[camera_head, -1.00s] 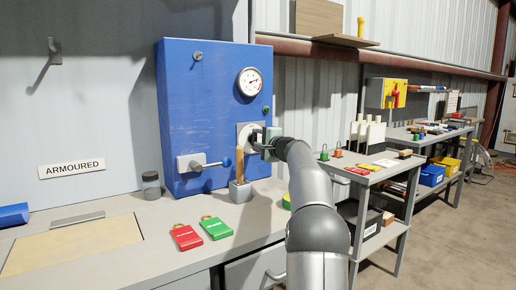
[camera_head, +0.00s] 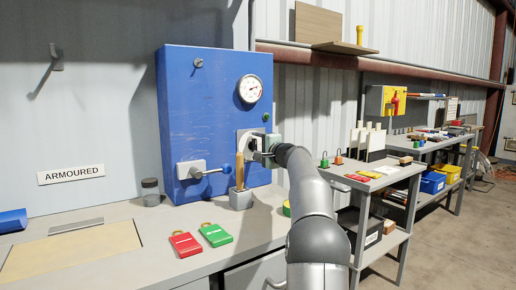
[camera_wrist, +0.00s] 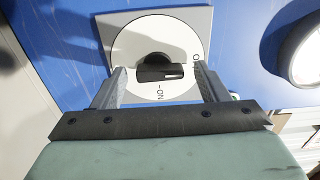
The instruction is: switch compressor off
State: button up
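The compressor's blue panel (camera_head: 205,120) stands at the back of the bench. Its rotary switch, a pale disc with a black knob (camera_wrist: 157,68), is centred in the wrist view; in the head view the switch plate (camera_head: 241,139) is partly hidden by my gripper (camera_head: 262,155). In the wrist view my gripper (camera_wrist: 160,75) is open, one finger each side of the knob, with gaps visible. The knob's bar lies crosswise, its white mark towards the right finger. "ON" shows below the knob; a label starting with "O" at upper right is partly covered by that finger.
A round gauge (camera_head: 250,88) sits above the switch, and a lever valve (camera_head: 205,171) at lower left. A grey holder (camera_head: 241,198) with a wooden-coloured handle stands just below. Red (camera_head: 185,244) and green (camera_head: 216,235) tags lie on the bench.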

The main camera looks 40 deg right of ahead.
jog(key=s+a+b, duration=0.1)
jog(key=s, duration=1.6)
jog(key=shift+s+b, duration=0.2)
jog(key=shift+b, duration=0.1)
jog(key=w+a+n+g+y+p, duration=0.2)
jog(key=a+p, duration=0.3)
jog(key=a, duration=0.4)
jog(key=w+a+n+g+y+p, duration=0.1)
jog(key=a+n+g+y+p, duration=0.1)
jog(key=a+p, duration=0.45)
jog(key=s+a+n+g+y+p, duration=0.1)
jog(key=s+a+n+g+p, duration=0.3)
jog(key=a, duration=0.6)
jog(key=s+a+n+g+y+p, duration=0.1)
jog(key=s+a+n+g+p, duration=0.15)
jog(key=a+p, duration=0.45)
jog(key=s+a+n+g+h+p, duration=0.1)
jog(key=s+a+n+g+p, duration=0.1)
jog(key=s, duration=0.5)
jog(key=s+a+n+g+h+p, duration=0.2)
jog(key=s+a+n+p, duration=0.1)
jog(key=s+p, duration=0.3)
jog(key=s+a+n+g+h+p, duration=0.1)
jog(key=s+a+n+g+p, duration=0.2)
jog(key=s, duration=0.7)
jog(key=shift+s+a+f+h+p, duration=0.15)
jog(key=shift+a+f+h+p, duration=0.25)
jog(key=shift+a+p, duration=0.6)
